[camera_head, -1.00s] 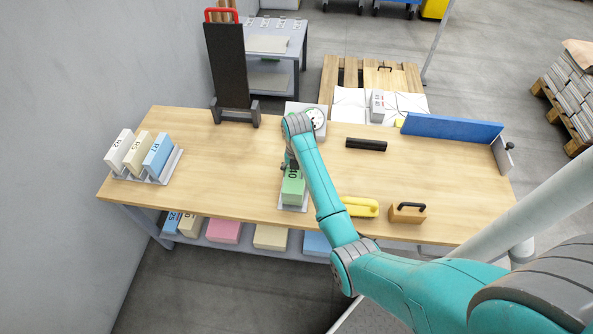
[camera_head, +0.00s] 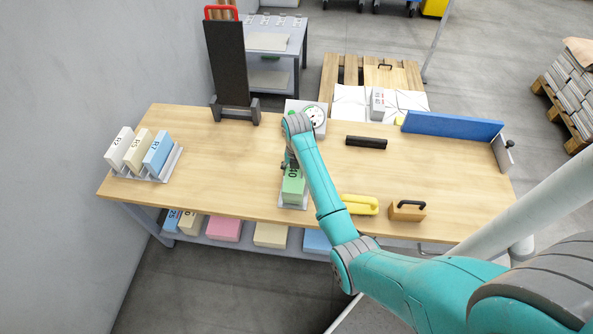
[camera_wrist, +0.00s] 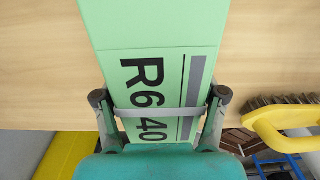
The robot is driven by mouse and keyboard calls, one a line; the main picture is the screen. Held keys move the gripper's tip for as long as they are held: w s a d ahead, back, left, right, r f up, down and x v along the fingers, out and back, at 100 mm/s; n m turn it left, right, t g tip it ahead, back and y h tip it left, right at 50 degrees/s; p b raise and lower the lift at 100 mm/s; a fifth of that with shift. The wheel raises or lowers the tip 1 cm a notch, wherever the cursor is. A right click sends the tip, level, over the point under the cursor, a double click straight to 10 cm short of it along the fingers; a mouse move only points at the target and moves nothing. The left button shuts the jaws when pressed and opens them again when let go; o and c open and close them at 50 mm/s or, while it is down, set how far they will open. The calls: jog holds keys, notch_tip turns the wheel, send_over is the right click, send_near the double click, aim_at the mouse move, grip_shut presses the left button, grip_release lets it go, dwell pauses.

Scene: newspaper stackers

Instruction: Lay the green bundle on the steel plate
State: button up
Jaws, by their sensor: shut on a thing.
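The green bundle (camera_head: 292,188) is at the middle of the bench's front part, under the end of my arm. My gripper (camera_head: 290,163) is shut on it. In the wrist view the bundle (camera_wrist: 140,25) shows black lettering with "R6" and "40", and a finger of my gripper (camera_wrist: 161,108) lies along each side. A pale band crosses the bundle between the fingers. A light grey plate (camera_head: 282,204) shows at the bundle's lower edges in the head view. Whether the bundle touches it cannot be told. My arm hides part of the bundle.
A rack of bundles (camera_head: 167,172) stands at the left of the wooden bench (camera_head: 225,160). A dial scale (camera_head: 314,117) is behind my gripper. A yellow tool (camera_head: 360,205) and a wooden block with black handle (camera_head: 407,211) lie to the right.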

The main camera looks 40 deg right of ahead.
jog(key=shift+f, duration=0.1)
jog(key=o, duration=1.9)
jog(key=shift+f, duration=0.1)
jog(key=shift+r, duration=3.8)
